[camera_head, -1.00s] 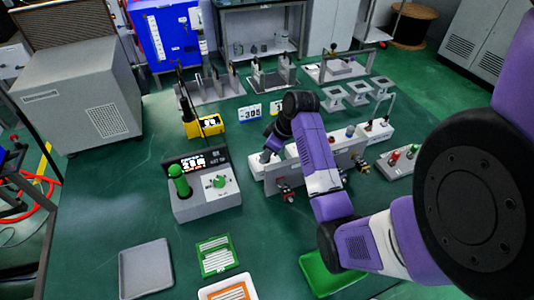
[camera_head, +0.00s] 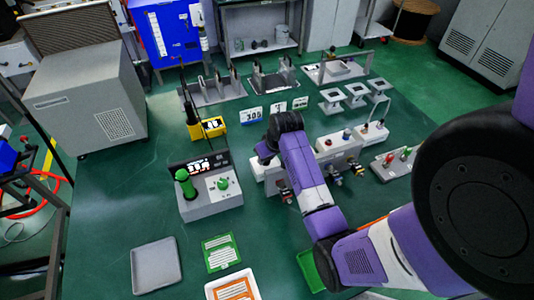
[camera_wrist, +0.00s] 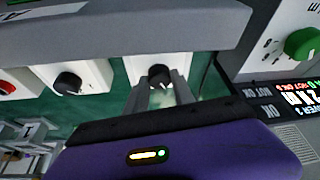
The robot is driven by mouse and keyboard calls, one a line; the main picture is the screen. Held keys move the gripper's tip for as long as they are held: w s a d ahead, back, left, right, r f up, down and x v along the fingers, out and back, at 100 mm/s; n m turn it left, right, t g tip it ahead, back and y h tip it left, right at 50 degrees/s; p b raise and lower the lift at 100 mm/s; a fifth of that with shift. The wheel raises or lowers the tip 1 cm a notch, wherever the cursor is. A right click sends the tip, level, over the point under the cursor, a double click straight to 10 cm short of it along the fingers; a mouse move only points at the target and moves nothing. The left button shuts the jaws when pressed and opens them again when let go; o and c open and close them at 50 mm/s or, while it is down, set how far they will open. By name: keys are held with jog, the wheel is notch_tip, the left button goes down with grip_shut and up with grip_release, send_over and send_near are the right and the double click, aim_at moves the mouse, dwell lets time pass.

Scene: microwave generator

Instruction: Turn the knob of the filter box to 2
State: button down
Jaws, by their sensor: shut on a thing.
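In the wrist view, my gripper (camera_wrist: 162,92) has its two grey fingers on either side of a black knob (camera_wrist: 159,73) and is shut on it. The knob sits on the white front of a small box (camera_wrist: 135,68), which I take to be the filter box; no name is readable. The number the knob points to cannot be made out. In the head view, my gripper (camera_head: 264,157) is at the left end of the row of white boxes, by the leftmost box (camera_head: 257,172). My wrist hides the knob there.
A second black knob (camera_wrist: 67,82) is beside the held one in the wrist view. A grey control box (camera_head: 212,203) with green knobs and a display stands close to the left of my gripper. A grey tray (camera_head: 156,264) lies at the front. Green table is clear between them.

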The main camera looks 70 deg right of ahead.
jog(key=shift+w+m+p, duration=0.1)
jog(key=shift+m+p, duration=0.2)
jog(key=shift+m, duration=0.3)
jog(key=c, duration=1.1)
grip_release()
jog(key=shift+o, duration=0.2)
jog(key=v, duration=0.8)
jog(key=shift+b, duration=0.3)
jog(key=shift+w, duration=0.1)
